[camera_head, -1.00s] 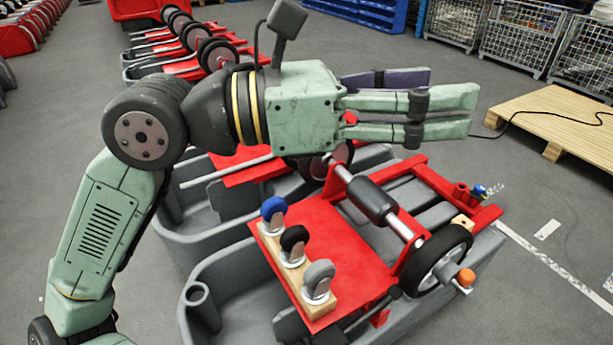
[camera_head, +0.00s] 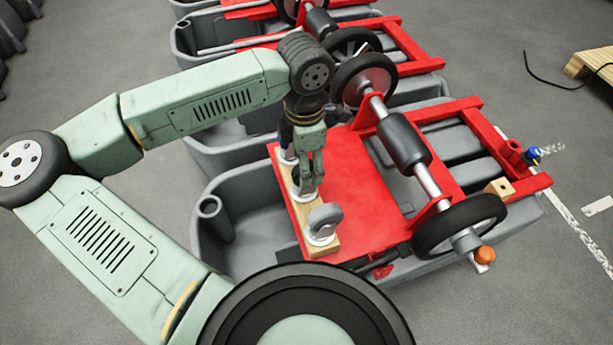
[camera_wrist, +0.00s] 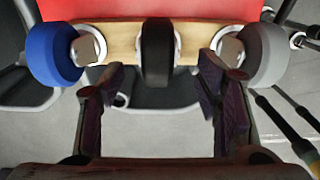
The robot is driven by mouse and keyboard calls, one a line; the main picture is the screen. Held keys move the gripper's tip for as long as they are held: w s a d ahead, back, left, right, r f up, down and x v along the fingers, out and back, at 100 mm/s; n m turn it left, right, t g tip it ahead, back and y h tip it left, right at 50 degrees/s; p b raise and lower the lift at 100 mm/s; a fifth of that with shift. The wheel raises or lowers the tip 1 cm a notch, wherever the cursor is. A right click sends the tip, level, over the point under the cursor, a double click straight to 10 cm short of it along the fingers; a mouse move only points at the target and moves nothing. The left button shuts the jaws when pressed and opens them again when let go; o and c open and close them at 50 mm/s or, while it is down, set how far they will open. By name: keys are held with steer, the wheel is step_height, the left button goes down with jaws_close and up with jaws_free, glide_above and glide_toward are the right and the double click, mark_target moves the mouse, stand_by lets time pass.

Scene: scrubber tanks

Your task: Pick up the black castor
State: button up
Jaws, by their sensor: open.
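The black castor (camera_wrist: 157,52) stands in the middle of a row of castors on a wooden block (camera_head: 303,225). In the wrist view it lies centred ahead of my gripper (camera_wrist: 158,88), whose fingers are apart on either side of its line. I see clear space between the fingers. In the head view my gripper (camera_head: 308,187) points down at the black castor and mostly hides it. The blue castor (camera_wrist: 54,54) is on its left in the wrist view, and the grey castor (camera_wrist: 263,54) is on its right.
The block rests on a red plate (camera_head: 358,215) over a grey tank (camera_head: 235,255). A metal shaft with a black roller (camera_head: 404,138) and black wheel (camera_head: 455,226) stands to the right. The blue and grey castors stand close beside the fingers.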

steer(key=f, duration=0.2)
steer(key=f+p, duration=0.1)
steer(key=f, duration=0.2)
steer(key=shift+w+d+f, duration=0.1)
steer(key=shift+w+f, duration=0.1)
steer(key=shift+f, duration=0.1)
steer(key=shift+c, duration=0.2)
jaws_close()
stand_by(0.4)
